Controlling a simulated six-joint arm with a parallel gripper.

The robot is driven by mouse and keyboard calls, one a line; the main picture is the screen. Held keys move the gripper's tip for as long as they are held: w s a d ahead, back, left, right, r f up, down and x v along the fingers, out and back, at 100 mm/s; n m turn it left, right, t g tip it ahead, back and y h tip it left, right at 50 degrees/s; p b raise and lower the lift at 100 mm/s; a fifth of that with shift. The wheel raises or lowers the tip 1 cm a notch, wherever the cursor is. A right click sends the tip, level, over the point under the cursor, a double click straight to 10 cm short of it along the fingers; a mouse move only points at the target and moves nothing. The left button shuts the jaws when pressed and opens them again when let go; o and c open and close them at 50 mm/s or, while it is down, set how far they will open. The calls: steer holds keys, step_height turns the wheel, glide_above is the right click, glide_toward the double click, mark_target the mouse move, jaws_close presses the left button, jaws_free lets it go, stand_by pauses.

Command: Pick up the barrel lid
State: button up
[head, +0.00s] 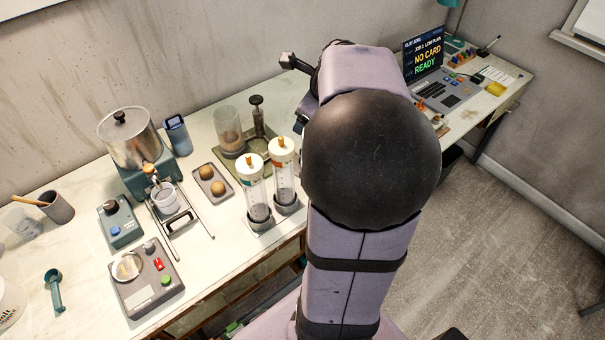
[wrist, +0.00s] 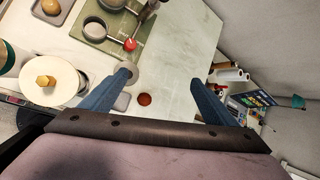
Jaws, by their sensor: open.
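Which piece is the barrel lid I cannot tell for sure. Two clear cylinders stand upright at the counter's front, each with a round white lid, the left (head: 249,161) and the right (head: 282,145), topped by an orange knob. In the wrist view one white lid with its knob (wrist: 45,82) is at the left, outside my fingers. A pale round piece shows at the left fingertip. My arm hides the gripper in the head view.
A green tray (wrist: 101,46) with round vessels and a red-knobbed handle lies beyond the left finger. A steel pot (head: 128,135), a control box (head: 146,282) and a tray with two balls (head: 211,171) stand left. A screen (head: 425,55) stands at the right.

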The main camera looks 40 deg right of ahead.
step_height(320, 180, down, 13)
steer(key=m+g+y+b, duration=0.2)
steer(key=m+y+b, duration=0.1)
steer(key=b, duration=0.3)
steer(key=shift+s+a+m, duration=0.2)
steer(key=shift+a+m, duration=0.1)
steer(key=shift+m, duration=0.2)
steer(key=shift+s+x, duration=0.15)
steer(key=shift+x, duration=1.7)
steer(key=shift+s+x, duration=0.1)
steer(key=shift+x, duration=1.8)
steer(key=c, duration=1.1)
